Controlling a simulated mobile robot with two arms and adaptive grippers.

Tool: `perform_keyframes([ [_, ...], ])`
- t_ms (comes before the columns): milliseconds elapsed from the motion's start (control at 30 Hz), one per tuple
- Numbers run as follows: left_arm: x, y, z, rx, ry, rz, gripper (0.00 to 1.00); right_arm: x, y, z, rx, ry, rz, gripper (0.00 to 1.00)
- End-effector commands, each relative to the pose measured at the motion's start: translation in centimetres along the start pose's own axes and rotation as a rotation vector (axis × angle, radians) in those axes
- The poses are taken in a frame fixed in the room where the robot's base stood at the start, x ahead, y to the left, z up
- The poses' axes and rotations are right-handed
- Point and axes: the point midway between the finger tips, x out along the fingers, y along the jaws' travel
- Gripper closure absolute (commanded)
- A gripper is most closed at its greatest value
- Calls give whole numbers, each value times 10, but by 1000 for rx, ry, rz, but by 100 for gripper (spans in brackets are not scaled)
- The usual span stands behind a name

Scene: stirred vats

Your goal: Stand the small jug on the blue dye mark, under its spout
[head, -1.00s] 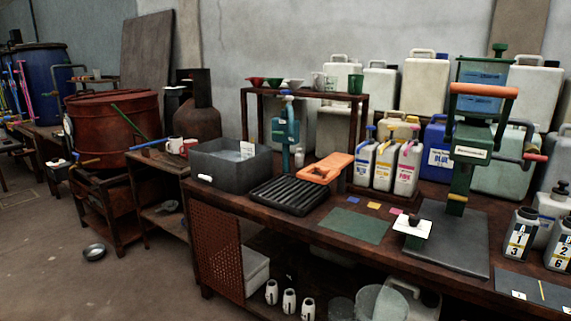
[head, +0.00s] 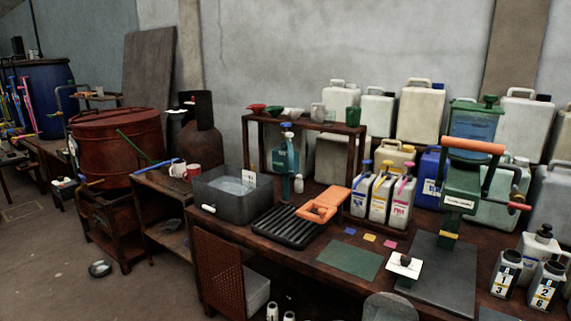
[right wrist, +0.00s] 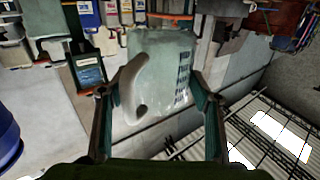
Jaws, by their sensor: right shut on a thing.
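The small jug (right wrist: 172,62) is a pale, translucent container with a curved handle and dark lettering. In the right wrist view my right gripper (right wrist: 160,98) is shut on it, one finger on each side. The blue dye mark (head: 350,230) is a small, bare blue square on the bench. The blue-capped dye bottle (head: 361,193) stands behind it; its spout is too small to make out clearly. A yellow mark (head: 369,238) and a pink mark (head: 389,244) lie to the right of it. Neither gripper can be made out in the head view.
Large canisters line the wall.

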Motion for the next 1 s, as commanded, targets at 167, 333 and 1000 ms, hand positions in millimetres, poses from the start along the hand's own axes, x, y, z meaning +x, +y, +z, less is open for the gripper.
perform_keyframes([
  [167, -14, 0, 39, 6, -24, 1, 60, 0, -1, -31, 0, 1, 0, 66],
  [333, -16, 0, 58, 9, -31, 2, 60, 0, -2, -40, 1, 1, 0, 66],
  [1000, -16, 0, 64, 9, -34, 2, 60, -79, 0, -10, 2, 0, 0, 66],
])
